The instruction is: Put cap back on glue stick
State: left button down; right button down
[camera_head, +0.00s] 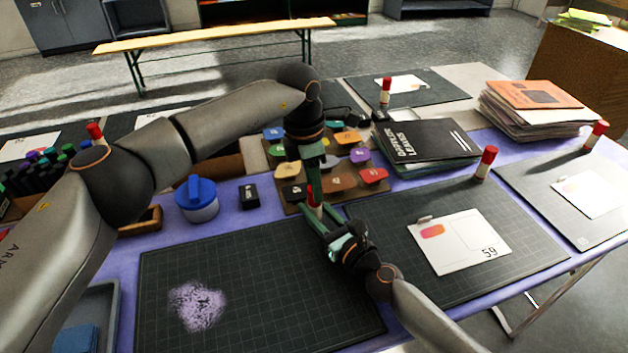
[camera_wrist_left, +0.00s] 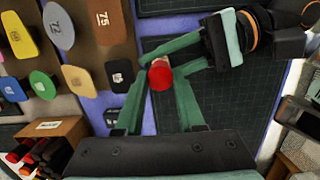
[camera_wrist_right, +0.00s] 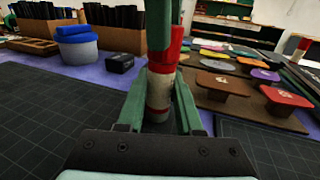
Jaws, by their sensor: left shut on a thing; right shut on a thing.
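A glue stick (camera_wrist_right: 158,92) with a white body stands upright in my right gripper (camera_head: 316,212), whose green fingers are shut around the body above the table. A red cap (camera_wrist_right: 176,42) is between the fingers of my left gripper (camera_head: 311,180), directly above the body. In the right wrist view the cap's lower edge meets the top of the body; I cannot tell whether it is seated. In the left wrist view the round red cap top (camera_wrist_left: 161,77) shows between the left fingers, hiding most of the body. The right fingers come in below it.
Dark cutting mats (camera_head: 250,290) cover much of the purple table. A blue-lidded tub (camera_head: 198,200) and small black box (camera_head: 249,196) stand left of the grippers. A brown board with coloured pieces (camera_head: 345,183) lies behind. Other red-capped glue sticks (camera_head: 486,163) stand at right.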

pick_arm(q)
jog(key=shift+f, duration=0.15)
jog(key=shift+c, duration=2.2)
grip_release()
notch_tip(320, 180, up, 12)
jog(key=a, duration=0.1)
jog(key=shift+s+a, duration=0.15)
jog(key=shift+s, duration=0.05)
pick_arm(e)
jog(key=c, duration=0.5)
grip_release()
